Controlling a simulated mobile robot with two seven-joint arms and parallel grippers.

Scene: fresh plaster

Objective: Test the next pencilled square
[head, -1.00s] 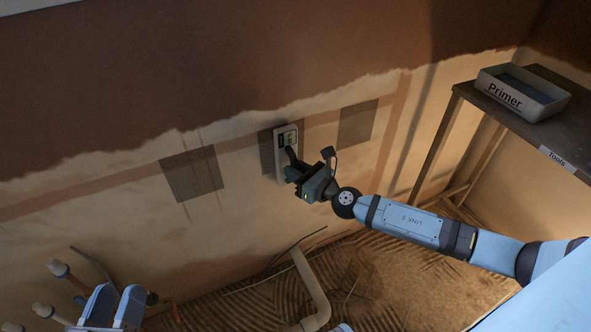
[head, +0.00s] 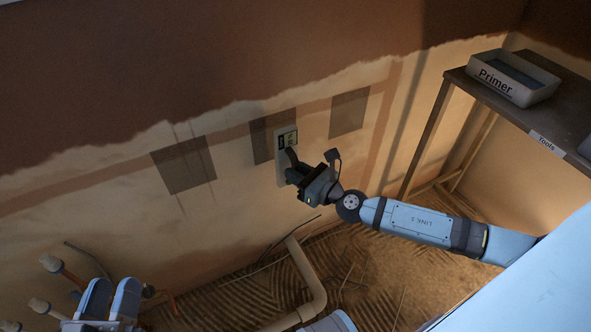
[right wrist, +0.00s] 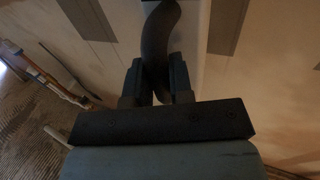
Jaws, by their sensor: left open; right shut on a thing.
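My right gripper (head: 300,172) is shut on the dark curved handle (right wrist: 158,45) of a pale meter (head: 281,175). The meter stands upright at the wall, with a small screen at its top. It overlaps the right edge of the middle pencilled square (head: 259,145); I cannot tell whether it touches the plaster. Dark squares lie on either side: the left square (head: 184,165) and the right square (head: 349,113). My left gripper (head: 111,298) is low at the left, open and empty, away from the wall squares.
A bent pale pipe (head: 308,275) and loose wires lie below the squares on the ridged floor. Several capped stubs (head: 51,264) stick out near my left gripper. A Primer tray (head: 512,80) sits on a bench (head: 500,116) labelled Tools at the right.

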